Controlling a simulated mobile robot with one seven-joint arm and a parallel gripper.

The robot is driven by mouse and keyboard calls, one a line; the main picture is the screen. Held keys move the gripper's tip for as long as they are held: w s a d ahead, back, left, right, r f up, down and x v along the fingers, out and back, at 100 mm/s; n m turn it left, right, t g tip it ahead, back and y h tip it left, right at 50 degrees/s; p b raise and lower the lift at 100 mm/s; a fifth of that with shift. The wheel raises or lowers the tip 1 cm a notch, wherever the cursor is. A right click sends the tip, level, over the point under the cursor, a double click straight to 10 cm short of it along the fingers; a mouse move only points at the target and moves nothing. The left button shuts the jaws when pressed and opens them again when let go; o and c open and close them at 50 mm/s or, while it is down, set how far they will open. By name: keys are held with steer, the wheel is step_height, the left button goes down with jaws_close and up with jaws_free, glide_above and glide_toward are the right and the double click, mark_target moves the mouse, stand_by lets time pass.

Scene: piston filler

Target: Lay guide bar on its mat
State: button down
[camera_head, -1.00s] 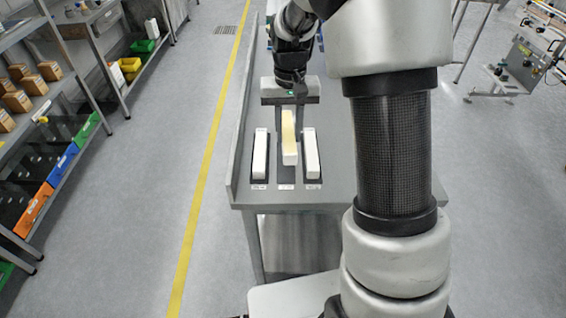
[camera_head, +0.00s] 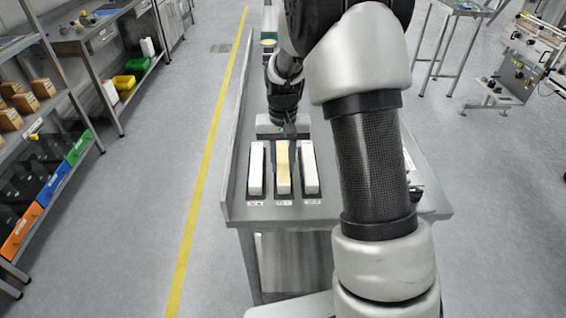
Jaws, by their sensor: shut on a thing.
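The guide bar is the cream-yellow bar (camera_head: 283,172) in the middle of a row of three. It lies lengthwise over the middle dark mat (camera_head: 283,199) on the grey bench, at about the height of its neighbours. My gripper (camera_head: 284,144) is at the bar's far end, pointing down and shut on it. The gripper's body hides the far end of the bar and most of the finger contact. I cannot tell whether the bar's whole underside touches the mat.
White bars lie on mats at the left (camera_head: 256,170) and right (camera_head: 309,172), close beside the middle one. Small labels sit at the near ends. The bench (camera_head: 240,212) has a raised left edge. My arm hides much of its right side.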

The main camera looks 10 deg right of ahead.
steer(key=c, duration=1.4)
jaws_free()
steer(key=shift+f, duration=0.1)
